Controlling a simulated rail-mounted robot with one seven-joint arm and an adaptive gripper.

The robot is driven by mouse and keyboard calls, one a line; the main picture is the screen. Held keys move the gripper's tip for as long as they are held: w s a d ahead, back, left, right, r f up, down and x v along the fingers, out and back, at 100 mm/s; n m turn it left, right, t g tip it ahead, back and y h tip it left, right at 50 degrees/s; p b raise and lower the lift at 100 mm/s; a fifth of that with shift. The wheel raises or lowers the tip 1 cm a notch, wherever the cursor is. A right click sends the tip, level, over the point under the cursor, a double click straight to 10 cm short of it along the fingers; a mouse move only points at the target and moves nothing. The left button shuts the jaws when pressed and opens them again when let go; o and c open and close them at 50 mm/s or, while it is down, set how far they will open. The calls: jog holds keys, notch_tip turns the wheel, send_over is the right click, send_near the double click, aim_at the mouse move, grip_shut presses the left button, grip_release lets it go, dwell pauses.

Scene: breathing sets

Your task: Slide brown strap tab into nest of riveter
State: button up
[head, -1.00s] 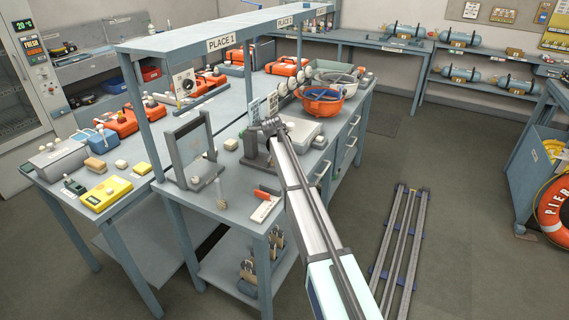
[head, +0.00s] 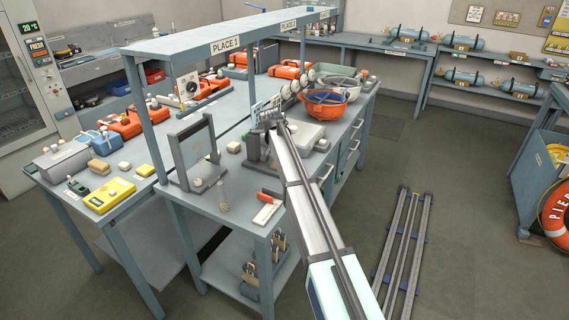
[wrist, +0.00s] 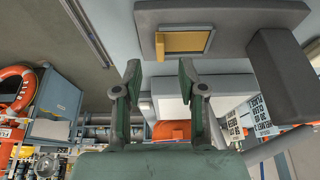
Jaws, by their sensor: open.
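My gripper (head: 268,122) is over the near bench, beside a dark grey upright device (head: 257,146) that is probably the riveter; my arm partly covers it. In the wrist view my gripper (wrist: 160,78) has its two green-padded fingers apart, with nothing seen between them. I cannot tell whether this is the nest. A thicker dark grey block (wrist: 283,75) stands to its right.
A grey upright frame (head: 192,150) stands left of my gripper. A white case (head: 306,134) and an orange bowl (head: 326,104) are to the right. An orange-and-white item (head: 267,209) lies near the bench's front edge. The overhead shelf (head: 215,35) spans the bench.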

jog(key=v, duration=0.6)
